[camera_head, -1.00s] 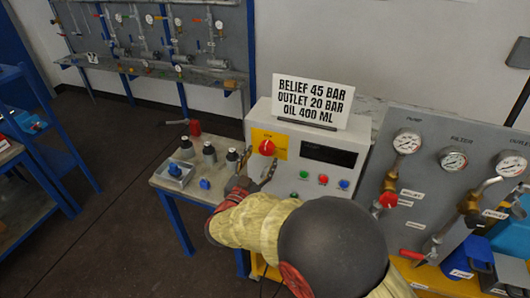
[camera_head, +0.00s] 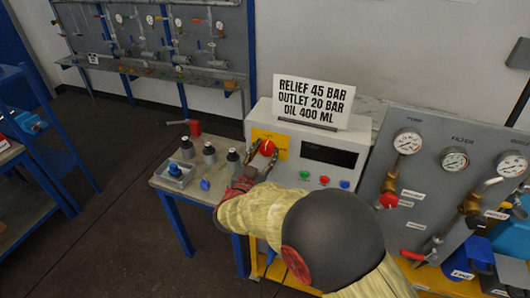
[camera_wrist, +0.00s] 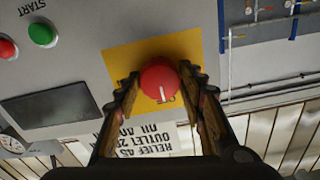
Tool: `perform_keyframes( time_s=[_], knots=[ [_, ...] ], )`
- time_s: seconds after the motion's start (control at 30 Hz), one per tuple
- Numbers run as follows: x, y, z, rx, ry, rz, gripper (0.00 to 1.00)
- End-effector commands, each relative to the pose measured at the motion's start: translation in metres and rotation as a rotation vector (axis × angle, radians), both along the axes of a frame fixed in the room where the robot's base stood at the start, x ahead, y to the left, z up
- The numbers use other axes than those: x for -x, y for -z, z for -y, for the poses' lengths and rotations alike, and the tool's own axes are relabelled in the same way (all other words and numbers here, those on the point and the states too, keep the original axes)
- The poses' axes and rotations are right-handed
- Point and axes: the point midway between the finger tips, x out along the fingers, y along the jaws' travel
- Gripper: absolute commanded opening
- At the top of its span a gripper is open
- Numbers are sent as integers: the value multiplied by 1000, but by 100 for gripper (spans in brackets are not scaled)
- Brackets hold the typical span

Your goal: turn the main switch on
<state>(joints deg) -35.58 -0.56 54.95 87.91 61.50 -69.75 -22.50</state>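The main switch is a round red knob (camera_head: 267,147) on a yellow plate (camera_head: 283,152) at the left of the white control box's front. In the wrist view the knob (camera_wrist: 159,80) carries a white mark pointing towards small lettering, which I cannot read surely. My gripper (camera_head: 263,156) is in front of the knob. In the wrist view my gripper (camera_wrist: 162,84) has one finger on each side of the knob, spread apart. The fingertips are close to the knob's sides; I see no clear grip, and contact cannot be told.
The box has a dark display (camera_head: 329,155) and green (camera_head: 304,175), red (camera_head: 324,180) and blue (camera_head: 345,184) buttons right of the knob. A sign (camera_head: 313,103) stands on top. A gauge panel (camera_head: 425,160) is at right; a side table (camera_head: 165,182) with small parts is at left.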

Motion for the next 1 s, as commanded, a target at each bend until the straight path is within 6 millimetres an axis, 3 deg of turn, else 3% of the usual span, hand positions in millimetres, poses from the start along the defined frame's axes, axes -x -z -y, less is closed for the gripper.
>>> perform_keyframes(
  time_s=[0.4,0.73,1.0],
  knots=[
    [0,0,0,0,0,0,14],
    [0,1,0,-41,0,16,13],
    [0,4,0,-198,0,74,13]
  ],
)
